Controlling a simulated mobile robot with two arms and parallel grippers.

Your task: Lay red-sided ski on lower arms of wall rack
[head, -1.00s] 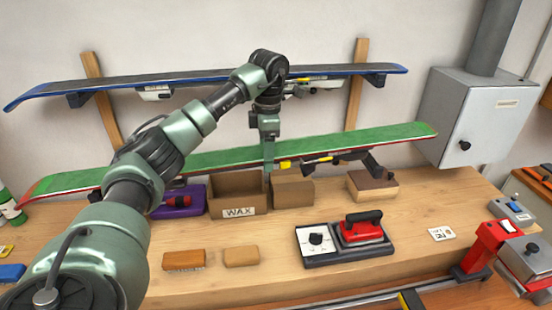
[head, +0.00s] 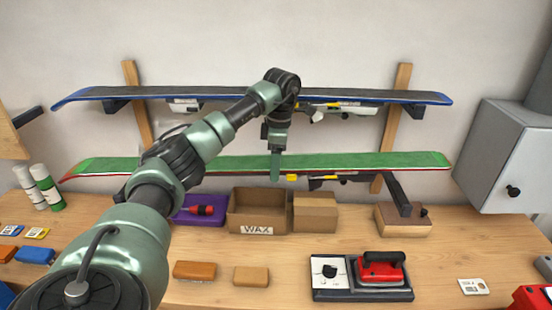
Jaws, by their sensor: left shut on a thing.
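The red-sided ski (head: 350,161) has a green face and thin red edges. It lies level across the lower part of the wall rack (head: 130,75), with a dark, yellow-marked binding (head: 318,182) under it. My left gripper (head: 275,167) is shut on the ski near its middle, pointing down. The right lower arm (head: 398,194) of the rack shows below and in front of the ski; I cannot tell whether they touch. The left lower arm is mostly hidden by my arm. My right gripper is not in view.
A blue-edged ski (head: 220,93) lies on the upper rack arms. Below, the bench (head: 440,240) holds an open wax box (head: 257,228), a wooden block (head: 402,220), a red iron (head: 381,268) and spray cans (head: 47,190). A grey cabinet (head: 508,150) stands at right.

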